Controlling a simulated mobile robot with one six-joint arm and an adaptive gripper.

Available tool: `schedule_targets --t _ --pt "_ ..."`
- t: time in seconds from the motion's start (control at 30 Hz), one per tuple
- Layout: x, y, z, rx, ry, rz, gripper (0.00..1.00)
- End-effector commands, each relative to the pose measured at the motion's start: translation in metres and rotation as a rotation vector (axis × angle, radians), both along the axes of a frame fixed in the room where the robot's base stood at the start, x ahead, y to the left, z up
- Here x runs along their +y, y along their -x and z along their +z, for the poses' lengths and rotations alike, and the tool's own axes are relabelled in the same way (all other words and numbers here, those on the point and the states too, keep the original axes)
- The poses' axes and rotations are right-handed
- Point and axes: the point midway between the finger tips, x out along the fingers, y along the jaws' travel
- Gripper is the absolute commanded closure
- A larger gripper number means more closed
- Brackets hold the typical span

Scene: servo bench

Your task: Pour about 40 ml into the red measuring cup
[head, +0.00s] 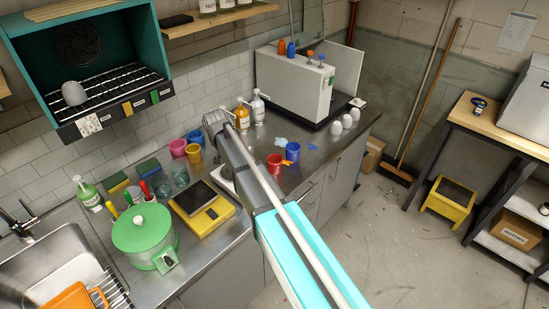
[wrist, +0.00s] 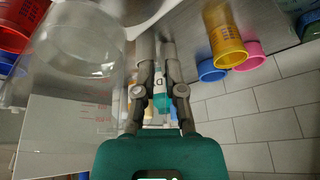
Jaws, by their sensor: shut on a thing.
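The red measuring cup (head: 275,165) stands upright on the steel counter beside a blue cup (head: 292,151), right of my arm in the head view. A red cup (wrist: 15,22) also shows at the upper left of the wrist view.
A yellow scale (head: 208,216), a green pot (head: 143,232) and clear beakers (head: 180,176) stand left of my arm. Yellow (head: 194,154) and pink (head: 178,148) cups and pump bottles (head: 242,113) line the back. White egg-shaped items (head: 346,121) stand at the right end.

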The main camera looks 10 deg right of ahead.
Motion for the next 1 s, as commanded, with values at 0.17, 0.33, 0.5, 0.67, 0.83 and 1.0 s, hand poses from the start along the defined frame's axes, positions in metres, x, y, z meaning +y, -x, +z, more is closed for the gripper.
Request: schedule_targets --t 0.17,0.33,0.5,0.67,0.83,1.0 --pt "-0.009 0.0 0.015 -0.001 -0.11 -0.006 1.0" --pt "-0.018 -0.001 0.026 -0.003 -0.221 -0.009 1.0" --pt "-0.029 -0.001 0.034 -0.004 -0.331 -0.009 1.0" --pt "-0.041 -0.001 0.032 -0.004 -0.435 -0.011 1.0" --pt "-0.055 -0.001 0.028 -0.006 -0.542 -0.012 1.0" --pt "-0.06 -0.001 0.049 -0.006 -0.627 -0.011 1.0"
